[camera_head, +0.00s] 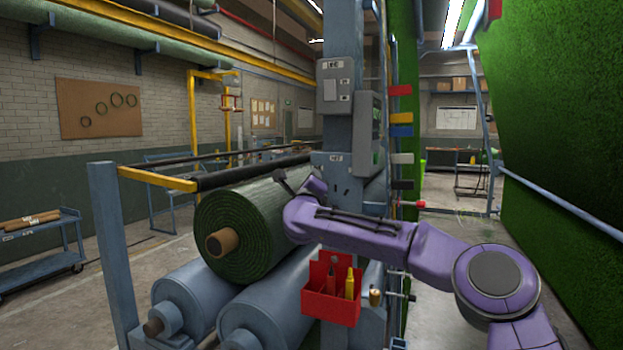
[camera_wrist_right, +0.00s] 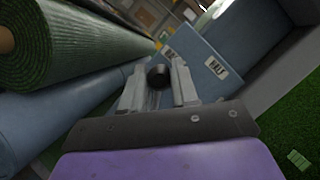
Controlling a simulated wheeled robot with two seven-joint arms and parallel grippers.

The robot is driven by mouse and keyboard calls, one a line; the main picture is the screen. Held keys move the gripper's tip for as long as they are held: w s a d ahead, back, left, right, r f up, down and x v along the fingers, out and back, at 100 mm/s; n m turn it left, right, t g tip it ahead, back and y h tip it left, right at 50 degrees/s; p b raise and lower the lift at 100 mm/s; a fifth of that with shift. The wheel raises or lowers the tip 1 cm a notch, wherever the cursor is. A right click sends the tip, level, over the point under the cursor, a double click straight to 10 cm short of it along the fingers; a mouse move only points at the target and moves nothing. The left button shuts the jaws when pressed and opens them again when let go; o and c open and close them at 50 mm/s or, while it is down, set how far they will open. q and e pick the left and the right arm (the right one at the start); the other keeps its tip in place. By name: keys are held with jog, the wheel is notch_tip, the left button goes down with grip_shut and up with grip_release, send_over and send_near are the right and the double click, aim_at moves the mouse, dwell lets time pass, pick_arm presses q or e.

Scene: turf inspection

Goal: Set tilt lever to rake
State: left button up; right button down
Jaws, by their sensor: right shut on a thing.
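The tilt lever shows in the head view as a short dark handle (camera_head: 281,177) beside the blue-grey post. In the right wrist view its round black knob (camera_wrist_right: 158,75) sits between my fingers. My right gripper (camera_wrist_right: 160,88) is shut on this knob. In the head view my purple right arm reaches in from the right, and the gripper (camera_head: 302,185) is small and partly hidden by its own wrist. A blue panel (camera_wrist_right: 207,65) with white labels stands just beyond the knob; the label text is too small to read surely. My left gripper is not in view.
A green turf roll (camera_head: 245,225) lies on blue rollers (camera_head: 265,310) left of my arm. A red tool holder (camera_head: 331,300) hangs on the post (camera_head: 345,130) below my forearm. A green turf wall (camera_head: 560,130) stands at the right. Open floor shows at the left.

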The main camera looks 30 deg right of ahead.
jog(key=shift+f, duration=0.1)
dwell(0.3)
jog(key=c, duration=0.9)
grip_release()
jog(key=shift+o, duration=0.3)
jog(key=shift+w, duration=0.15)
jog(key=b+v, duration=0.6)
jog(key=v, duration=0.4)
jog(key=shift+s, duration=0.2)
jog(key=shift+a+f, duration=0.15)
jog(key=shift+f, duration=0.05)
